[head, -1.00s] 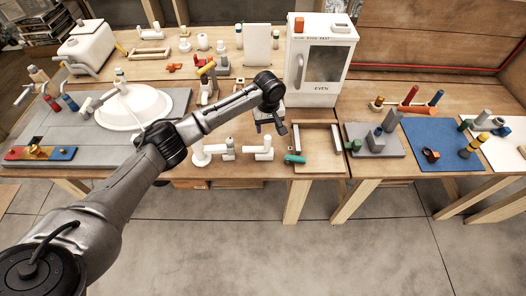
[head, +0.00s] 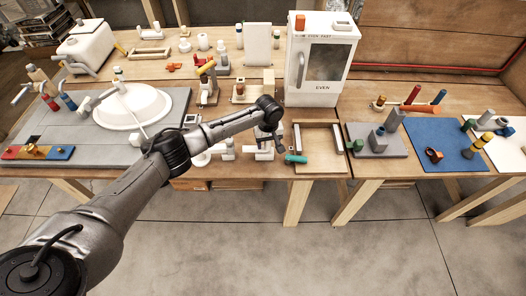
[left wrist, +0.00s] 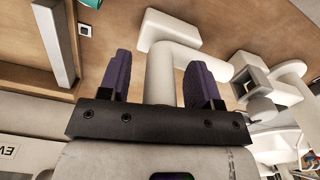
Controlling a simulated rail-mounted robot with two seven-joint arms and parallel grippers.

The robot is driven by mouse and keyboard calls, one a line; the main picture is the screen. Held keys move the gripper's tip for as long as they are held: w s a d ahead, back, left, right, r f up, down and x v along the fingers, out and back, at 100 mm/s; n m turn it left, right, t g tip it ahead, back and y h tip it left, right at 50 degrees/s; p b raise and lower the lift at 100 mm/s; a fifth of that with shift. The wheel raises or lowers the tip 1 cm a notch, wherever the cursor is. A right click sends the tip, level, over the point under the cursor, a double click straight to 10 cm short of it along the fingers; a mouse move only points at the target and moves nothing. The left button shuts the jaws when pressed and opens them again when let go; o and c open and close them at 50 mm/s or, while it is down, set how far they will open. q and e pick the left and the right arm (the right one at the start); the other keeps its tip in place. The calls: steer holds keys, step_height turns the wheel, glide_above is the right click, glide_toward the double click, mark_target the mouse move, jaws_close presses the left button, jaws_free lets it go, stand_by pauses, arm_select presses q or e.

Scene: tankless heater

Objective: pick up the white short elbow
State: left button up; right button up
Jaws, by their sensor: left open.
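The white short elbow (head: 264,155) sits on the wooden bench near its front edge, partly hidden by my left gripper (head: 269,142) in the head view. In the left wrist view, the white elbow (left wrist: 168,30) runs between the two purple fingers of my left gripper (left wrist: 161,68). The fingers are apart, one on each side of the elbow's pipe, and gaps show on both sides. The part of the elbow nearest the palm is hidden by the gripper body. My right gripper is in neither view.
A wooden tray (head: 318,172) lies just right of the elbow, with a teal piece (head: 295,159) at its left front corner. Other white fittings (left wrist: 270,85) stand close on the other side. The white heater box (head: 320,70) stands behind the tray.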

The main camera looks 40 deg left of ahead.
arm_select(q)
steer(key=c, duration=0.5)
jaws_close()
steer(key=shift+r, duration=0.1)
